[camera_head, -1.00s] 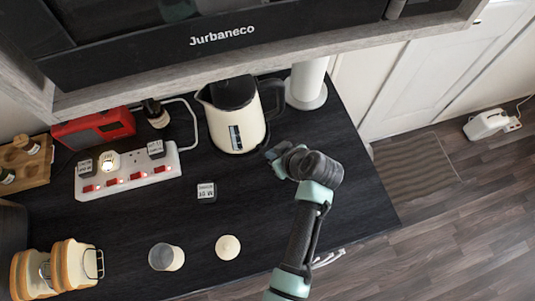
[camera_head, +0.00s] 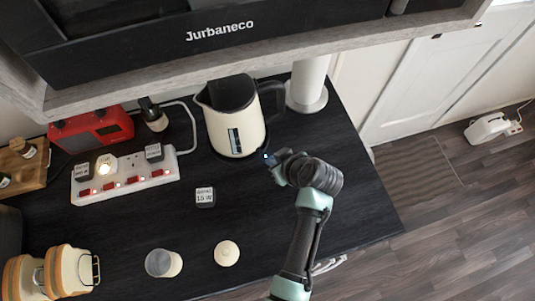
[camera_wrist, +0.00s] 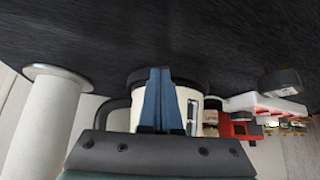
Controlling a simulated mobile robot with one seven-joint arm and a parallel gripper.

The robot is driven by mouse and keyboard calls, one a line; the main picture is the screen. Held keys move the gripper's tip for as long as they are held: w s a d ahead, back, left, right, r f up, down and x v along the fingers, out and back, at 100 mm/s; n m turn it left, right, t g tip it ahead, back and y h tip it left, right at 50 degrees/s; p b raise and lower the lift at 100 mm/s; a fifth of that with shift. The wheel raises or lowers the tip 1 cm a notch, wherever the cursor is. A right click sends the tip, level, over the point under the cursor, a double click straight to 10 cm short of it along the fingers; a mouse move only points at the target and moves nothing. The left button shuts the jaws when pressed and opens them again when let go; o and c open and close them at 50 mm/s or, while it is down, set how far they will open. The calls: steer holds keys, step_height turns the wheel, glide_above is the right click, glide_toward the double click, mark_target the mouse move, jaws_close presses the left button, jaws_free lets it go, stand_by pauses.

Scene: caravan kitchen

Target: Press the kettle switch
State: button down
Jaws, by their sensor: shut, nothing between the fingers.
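The cream and black kettle (camera_head: 235,128) stands upright on the dark counter, with its spout to the left and its black handle (camera_head: 272,98) to the right. A dark window strip shows on its front. I cannot make out its switch. My gripper (camera_head: 267,157) is just in front of the kettle's lower right side, low over the counter. In the wrist view, which is upside down, the blue fingers (camera_wrist: 161,101) are together and empty. They hide the middle of the kettle (camera_wrist: 186,112). I cannot tell whether they touch it.
A white roll (camera_head: 307,82) stands right of the kettle. A white power strip (camera_head: 125,176) with lit red switches and a red radio (camera_head: 92,130) are left. A small dark block (camera_head: 205,196), a jar (camera_head: 163,262) and a round lid (camera_head: 227,253) lie nearer. An overhang is above.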

steer(key=shift+s+d+r+p, duration=0.3)
steer(key=shift+s+d+p, duration=0.05)
steer(key=shift+s, duration=0.15)
steer(key=shift+s+d+r+p, duration=0.25)
steer(key=shift+s+d+p, duration=0.1)
steer(key=shift+s, duration=0.1)
steer(key=shift+s+d, duration=0.1)
steer(key=shift+s, duration=0.05)
steer(key=b+v, duration=0.2)
steer(key=v, duration=1.1)
steer(key=shift+f, duration=0.1)
